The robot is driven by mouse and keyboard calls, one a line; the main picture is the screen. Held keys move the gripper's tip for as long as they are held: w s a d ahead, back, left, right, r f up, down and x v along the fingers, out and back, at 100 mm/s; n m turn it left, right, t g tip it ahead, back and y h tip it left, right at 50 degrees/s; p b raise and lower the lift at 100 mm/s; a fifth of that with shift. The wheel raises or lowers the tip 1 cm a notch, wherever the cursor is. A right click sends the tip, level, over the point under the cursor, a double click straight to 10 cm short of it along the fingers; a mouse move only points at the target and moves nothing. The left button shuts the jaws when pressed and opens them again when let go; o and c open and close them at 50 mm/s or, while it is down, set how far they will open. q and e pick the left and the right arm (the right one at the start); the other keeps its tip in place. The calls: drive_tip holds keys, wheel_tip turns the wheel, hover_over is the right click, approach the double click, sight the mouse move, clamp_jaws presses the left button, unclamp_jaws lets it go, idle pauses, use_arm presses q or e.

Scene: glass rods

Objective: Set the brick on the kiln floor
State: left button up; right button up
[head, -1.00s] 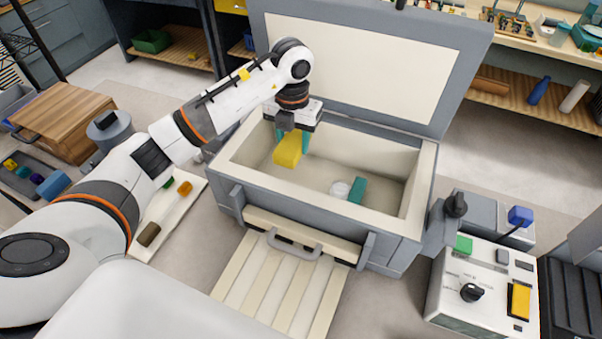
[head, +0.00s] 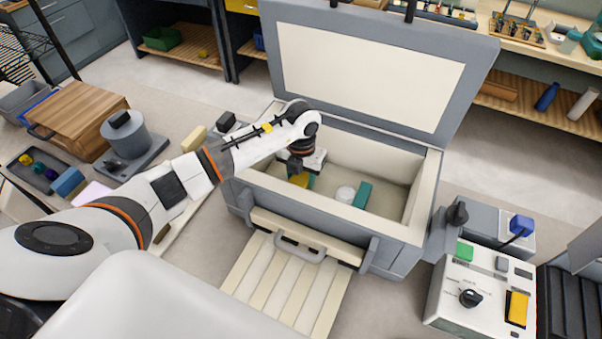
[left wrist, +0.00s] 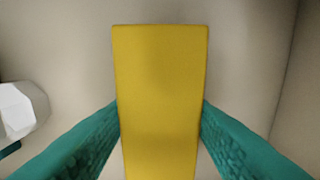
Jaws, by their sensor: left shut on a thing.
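The yellow brick (head: 299,180) is down inside the open kiln (head: 341,226), in its left part. It fills the middle of the left wrist view (left wrist: 160,85). My left gripper (head: 304,178) is shut on the brick, with a teal finger (left wrist: 75,145) on each side of it. The kiln floor (head: 388,196) is pale beige. Whether the brick touches the floor is hidden by the gripper and the front wall. My right gripper is not in view.
The raised lid (head: 370,75) stands behind. A control box (head: 483,290) is at the right. The kiln floor's right end is clear.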

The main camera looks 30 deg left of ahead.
sight(301, 177)
use_arm(q)
drive_tip(key=o, duration=1.1)
drive_tip(key=shift+f, duration=0.1)
drive_tip(key=shift+r, duration=0.4)
wheel_tip(301, 177, up, 12)
drive_tip(key=b, duration=0.3)
drive_tip(key=shift+f+b, duration=0.25)
drive_tip(key=shift+b, duration=0.05)
